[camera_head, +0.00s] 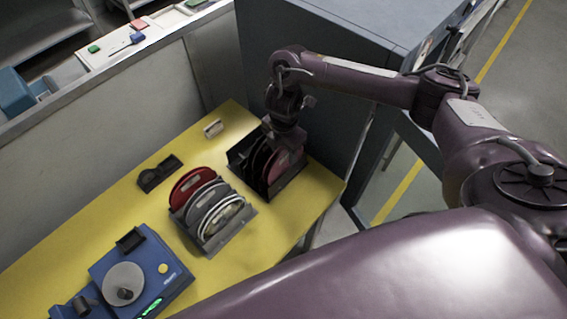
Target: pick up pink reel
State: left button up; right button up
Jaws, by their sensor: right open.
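A dark rack (292,183) stands at the far right end of the yellow table and holds several upright reels. One of them is a pinkish-red reel (285,166) on the rack's right side, partly covered by my gripper. My right gripper (284,150) points down at the top of this rack, right over the reels. Its fingers are small and dark here, and I cannot tell whether they touch a reel. My left gripper is not in view.
A second grey rack (229,234) holds a red reel (189,183) and several grey and white ones. A blue machine (165,266) with a grey disc, a black holder (159,173) and a small white object (213,128) are on the yellow table (107,213). A dark cabinet (330,50) stands behind the rack.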

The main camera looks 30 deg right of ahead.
jog(key=shift+f, duration=0.1)
grip_shut()
jog(key=shift+w, duration=0.1)
dwell(0.4)
